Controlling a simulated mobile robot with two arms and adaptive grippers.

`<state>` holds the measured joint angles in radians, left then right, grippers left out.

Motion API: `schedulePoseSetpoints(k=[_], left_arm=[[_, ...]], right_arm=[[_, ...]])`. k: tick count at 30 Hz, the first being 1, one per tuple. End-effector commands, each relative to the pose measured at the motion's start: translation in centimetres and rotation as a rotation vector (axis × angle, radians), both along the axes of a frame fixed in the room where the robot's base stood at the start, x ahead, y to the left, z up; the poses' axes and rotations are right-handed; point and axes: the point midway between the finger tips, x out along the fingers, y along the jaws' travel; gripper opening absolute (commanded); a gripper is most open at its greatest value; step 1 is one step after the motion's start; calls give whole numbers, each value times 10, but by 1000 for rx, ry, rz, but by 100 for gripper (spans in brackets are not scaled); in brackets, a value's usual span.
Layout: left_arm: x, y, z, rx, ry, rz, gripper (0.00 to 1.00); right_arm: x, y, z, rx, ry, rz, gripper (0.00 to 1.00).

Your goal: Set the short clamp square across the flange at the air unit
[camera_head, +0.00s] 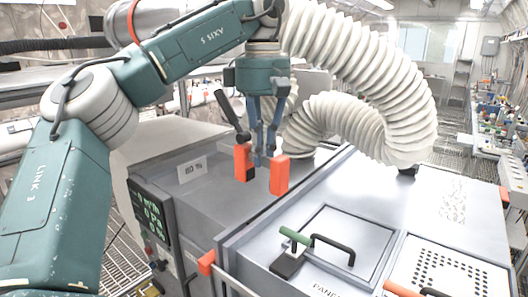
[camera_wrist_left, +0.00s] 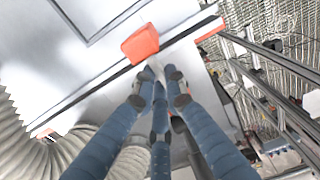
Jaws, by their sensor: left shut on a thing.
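In the head view my left gripper (camera_head: 262,160) points down and is shut on the short clamp, which has a black handle (camera_head: 232,115) and orange jaws (camera_head: 279,174). The clamp hangs over the seam between the dark grey cabinet and the light panelled unit. The raised edge along that seam looks like the flange (camera_head: 240,228); the gap between clamp and edge is hard to judge. In the left wrist view the fingers (camera_wrist_left: 157,75) close together, with an orange jaw (camera_wrist_left: 140,43) just beyond them. The rest of the clamp is mostly hidden by the fingers. My right gripper is out of view.
A white ribbed hose (camera_head: 400,110) arches behind and right of the gripper. A green-handled latch (camera_head: 293,236) and black handle (camera_head: 333,249) stand on the unit's lid. Orange clamp ends sit at its left corner (camera_head: 206,262) and near edge (camera_head: 402,289).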

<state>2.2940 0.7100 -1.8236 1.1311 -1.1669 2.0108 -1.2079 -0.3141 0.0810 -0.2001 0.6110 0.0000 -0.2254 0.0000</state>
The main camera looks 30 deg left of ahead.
Motion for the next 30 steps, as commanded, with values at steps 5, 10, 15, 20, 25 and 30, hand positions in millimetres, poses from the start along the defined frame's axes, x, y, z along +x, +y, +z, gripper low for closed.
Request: schedulePoseSetpoints(k=[5, 10, 15, 20, 25, 30], left_arm=[[0, 0, 2, 0, -4, -1, 0], [0, -1, -1, 0, -3, -1, 0], [0, 0, -10, 0, -2, -1, 0], [0, 0, -22, 0, -3, -1, 0], [0, 0, -37, 0, -3, 0, 0], [0, -1, -51, 0, -3, -2, 0]], right_arm=[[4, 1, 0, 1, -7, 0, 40], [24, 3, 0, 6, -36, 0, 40], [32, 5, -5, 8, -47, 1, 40], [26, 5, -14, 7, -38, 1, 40], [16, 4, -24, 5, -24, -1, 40], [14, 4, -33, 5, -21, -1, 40]])
